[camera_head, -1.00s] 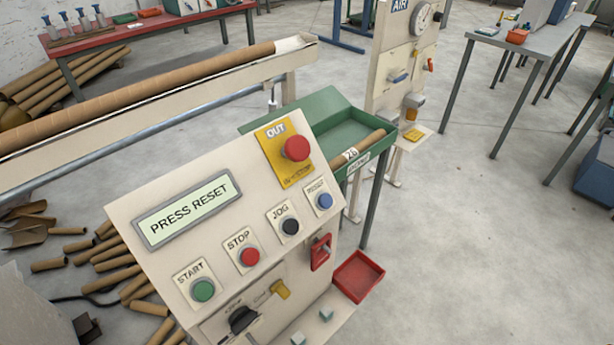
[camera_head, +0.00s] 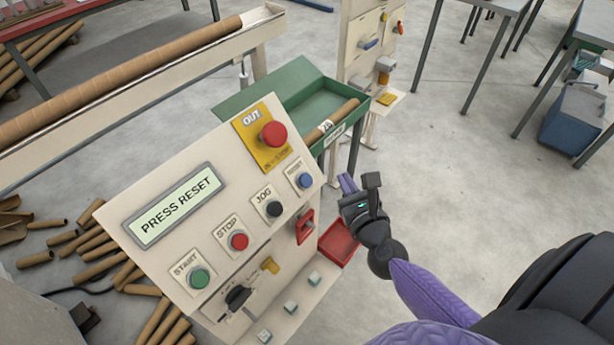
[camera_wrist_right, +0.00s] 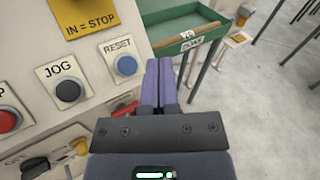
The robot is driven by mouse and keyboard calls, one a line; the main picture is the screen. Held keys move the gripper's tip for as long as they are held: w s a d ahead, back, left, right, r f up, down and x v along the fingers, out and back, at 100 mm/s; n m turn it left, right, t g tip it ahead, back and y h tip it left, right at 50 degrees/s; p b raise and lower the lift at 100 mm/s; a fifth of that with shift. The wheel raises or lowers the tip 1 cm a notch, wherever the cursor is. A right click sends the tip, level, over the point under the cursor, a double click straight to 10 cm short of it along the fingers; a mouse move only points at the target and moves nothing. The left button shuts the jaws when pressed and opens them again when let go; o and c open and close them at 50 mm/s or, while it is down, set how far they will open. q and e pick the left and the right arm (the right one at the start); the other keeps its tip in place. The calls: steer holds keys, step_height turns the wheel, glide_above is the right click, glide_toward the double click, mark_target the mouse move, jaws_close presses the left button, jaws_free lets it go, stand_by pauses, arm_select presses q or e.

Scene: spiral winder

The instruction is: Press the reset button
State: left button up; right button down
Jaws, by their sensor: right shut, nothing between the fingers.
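The blue reset button (camera_head: 305,180) sits at the right end of the button row on the cream control panel (camera_head: 150,265). The panel's display (camera_head: 176,206) reads PRESS RESET. My right gripper (camera_head: 346,183) is shut and empty, just right of the panel and apart from the button. In the right wrist view the reset button (camera_wrist_right: 126,66) shows under its RESET label, left of the purple fingers (camera_wrist_right: 158,65). My left gripper is in neither view now.
A black JOG button (camera_head: 274,209), red STOP button (camera_head: 239,241) and green START button (camera_head: 199,278) share the row. A red emergency stop (camera_head: 273,134) is above. A green tray (camera_head: 318,98) stands behind, and a red bin (camera_head: 338,243) is at the panel's right.

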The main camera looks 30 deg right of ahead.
mark_target(306, 181)
steer(key=shift+f, duration=0.15)
steer(key=w+a+f+b, duration=0.1)
steer(key=w+f, duration=0.1)
steer(key=w+f+b, duration=0.1)
steer(key=w+b, duration=0.1)
steer(key=w+a+f+b, duration=0.1)
steer(key=w+f+b, duration=0.1)
steer(key=shift+w+a+f, duration=0.1)
steer(key=shift+a+f, duration=0.2)
stand_by(0.5)
stand_by(0.4)
stand_by(1.0)
